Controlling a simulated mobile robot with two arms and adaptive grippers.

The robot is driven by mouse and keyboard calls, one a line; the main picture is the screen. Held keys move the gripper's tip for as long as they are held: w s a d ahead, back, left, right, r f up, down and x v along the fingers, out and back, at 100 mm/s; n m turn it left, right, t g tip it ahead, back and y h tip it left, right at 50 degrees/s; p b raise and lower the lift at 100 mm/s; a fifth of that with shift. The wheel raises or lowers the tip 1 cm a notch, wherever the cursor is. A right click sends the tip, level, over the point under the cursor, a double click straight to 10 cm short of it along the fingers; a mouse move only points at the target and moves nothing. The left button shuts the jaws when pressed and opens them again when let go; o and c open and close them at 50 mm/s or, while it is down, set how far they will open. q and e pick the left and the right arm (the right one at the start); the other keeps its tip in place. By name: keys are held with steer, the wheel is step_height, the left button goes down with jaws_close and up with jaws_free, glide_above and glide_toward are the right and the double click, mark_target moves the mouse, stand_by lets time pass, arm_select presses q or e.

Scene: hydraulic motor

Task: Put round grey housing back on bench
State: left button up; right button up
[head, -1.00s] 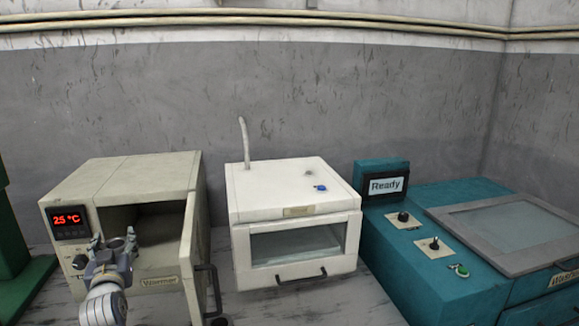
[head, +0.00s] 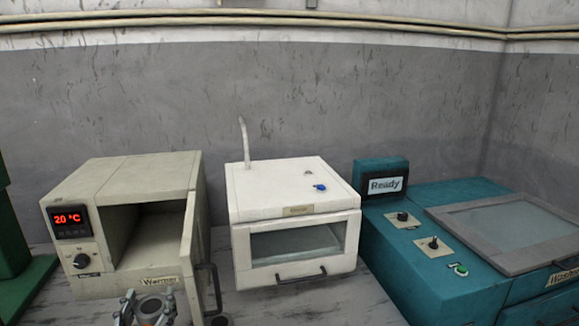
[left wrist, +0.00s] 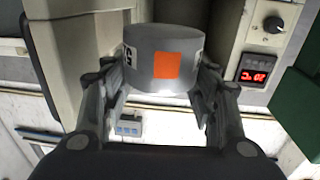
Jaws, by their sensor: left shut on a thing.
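The round grey housing (left wrist: 160,62) has an orange square on its side. In the left wrist view it sits between the two fingers of my left gripper (left wrist: 162,85), which is shut on it. In the head view the housing (head: 151,308) shows from above at the bottom edge, with a round hole in its top. My left gripper (head: 148,308) holds it there, in front of the open warmer. The bench (head: 290,304) shows in front of the machines. My right gripper is not in view.
The beige warmer (head: 115,168) stands open, its door (head: 193,255) swung out just right of the housing; its display reads about 20 °C. A white chamber (head: 293,205) and a teal washer (head: 440,250) stand to the right. A green machine (head: 14,245) is at the left edge.

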arm_select(q)
steer(key=s+d+f+m+h, duration=0.1)
steer(key=s+d, duration=0.3)
steer(key=s, duration=0.4)
steer(key=s+d+f+h, duration=0.1)
steer(key=s+d+f, duration=0.3)
steer(key=s, duration=0.4)
steer(key=shift+s+d+m+h, duration=0.4)
